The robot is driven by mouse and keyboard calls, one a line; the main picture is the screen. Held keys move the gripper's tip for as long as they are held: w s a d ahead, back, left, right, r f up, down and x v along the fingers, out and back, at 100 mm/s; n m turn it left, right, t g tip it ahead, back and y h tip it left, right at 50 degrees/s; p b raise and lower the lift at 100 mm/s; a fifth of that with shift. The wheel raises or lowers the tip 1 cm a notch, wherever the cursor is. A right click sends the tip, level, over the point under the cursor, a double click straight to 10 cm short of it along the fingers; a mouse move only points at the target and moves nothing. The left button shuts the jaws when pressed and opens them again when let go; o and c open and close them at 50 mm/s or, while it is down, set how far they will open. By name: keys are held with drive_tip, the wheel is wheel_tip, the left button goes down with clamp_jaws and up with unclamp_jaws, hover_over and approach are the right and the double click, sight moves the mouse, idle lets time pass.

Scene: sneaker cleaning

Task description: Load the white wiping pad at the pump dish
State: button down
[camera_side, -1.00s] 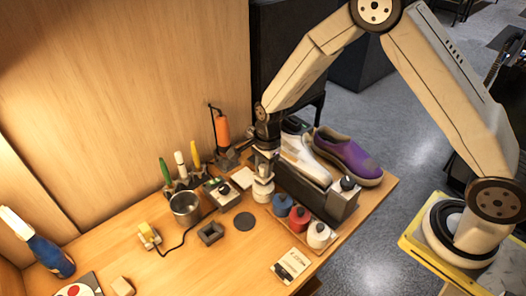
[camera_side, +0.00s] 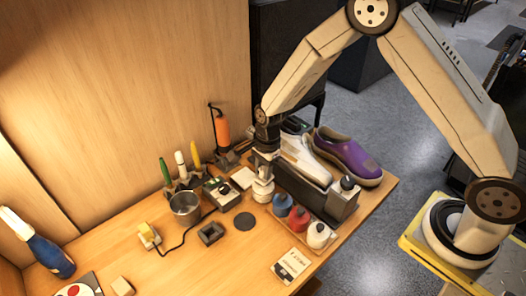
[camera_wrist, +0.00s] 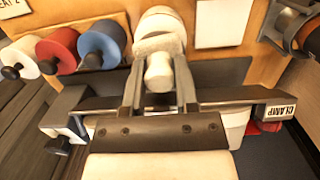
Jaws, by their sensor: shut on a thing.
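My gripper (camera_wrist: 157,92) is shut on the pale neck of a white, rounded piece (camera_wrist: 158,30), which I take for the white wiping pad. In the side view the white piece (camera_side: 263,190) is under my gripper (camera_side: 264,177), low over the table or touching it; I cannot tell which. It stands left of the blue pot.
Blue (camera_side: 282,204), red (camera_side: 299,218) and white (camera_side: 318,235) dark-topped pots stand in a row close to my gripper. The grey clamp block (camera_side: 343,200) and shoes (camera_side: 347,157) lie behind. A metal cup (camera_side: 185,208) and a dark disc (camera_side: 244,221) are to the left.

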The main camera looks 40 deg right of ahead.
sight(262, 169)
drive_tip(key=shift+f, duration=0.4)
idle(0.5)
idle(0.5)
drive_tip(key=shift+r, duration=3.55)
drive_tip(key=shift+d, duration=0.1)
drive_tip(key=n, duration=0.1)
drive_tip(key=d+n, duration=0.1)
drive_tip(key=s+r+n, duration=0.1)
drive_tip(key=n, duration=0.1)
drive_tip(key=shift+d, duration=0.25)
drive_tip(key=s+d+r+n+g+h, duration=0.1)
drive_tip(key=s+d+r+n, duration=0.2)
drive_tip(key=n, duration=1.1)
drive_tip(key=shift+s+d+r, duration=0.4)
drive_tip(key=shift+s+d, duration=0.4)
drive_tip(key=shift+d, duration=0.45)
